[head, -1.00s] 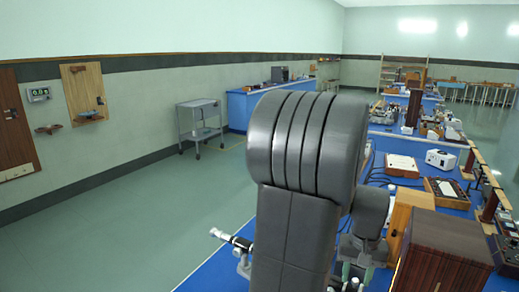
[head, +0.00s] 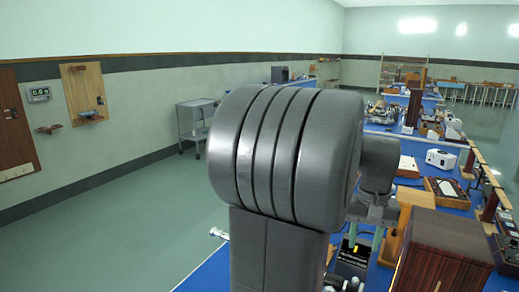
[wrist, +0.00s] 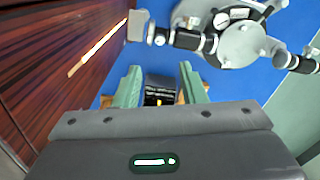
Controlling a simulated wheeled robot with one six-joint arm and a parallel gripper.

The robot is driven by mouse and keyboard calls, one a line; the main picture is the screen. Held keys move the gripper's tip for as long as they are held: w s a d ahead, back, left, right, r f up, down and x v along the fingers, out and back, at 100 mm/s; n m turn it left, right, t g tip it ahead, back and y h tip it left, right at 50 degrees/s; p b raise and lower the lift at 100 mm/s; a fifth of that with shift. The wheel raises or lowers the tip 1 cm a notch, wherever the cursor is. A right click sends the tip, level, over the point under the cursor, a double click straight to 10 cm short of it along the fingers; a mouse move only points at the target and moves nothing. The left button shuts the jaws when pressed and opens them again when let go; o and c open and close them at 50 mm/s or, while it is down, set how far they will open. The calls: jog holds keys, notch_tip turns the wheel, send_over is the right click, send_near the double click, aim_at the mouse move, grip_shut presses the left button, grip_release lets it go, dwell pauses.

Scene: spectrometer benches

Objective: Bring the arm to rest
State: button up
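My arm fills the middle of the head view. Its large grey joint hides much of the near bench. My gripper (head: 363,243) is beyond it to the right, pointing down over the blue bench. In the wrist view my gripper (wrist: 160,68) has its two green fingers apart with nothing visibly held between them. A small black box with a label (wrist: 159,92) shows in the gap, seemingly below the fingers. It also shows under the gripper in the head view (head: 352,262).
A dark wooden cabinet (head: 440,253) stands close right of my gripper; it fills the left of the wrist view (wrist: 55,85). A grey round instrument with tubes (wrist: 238,42) stands on the bench. A grey cart (head: 196,122) is by the wall; the left floor is clear.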

aim_at(356, 279)
notch_tip(356, 279, down, 12)
jog(key=shift+s+r, duration=0.1)
jog(key=shift+r, duration=0.15)
jog(key=shift+r+m, duration=0.15)
jog(key=shift+m, duration=1.05)
jog(key=m, duration=0.6)
jog(key=m+b, duration=0.1)
jog(key=m, duration=0.4)
jog(key=shift+m+b, duration=0.4)
jog(key=shift+m, duration=1.9)
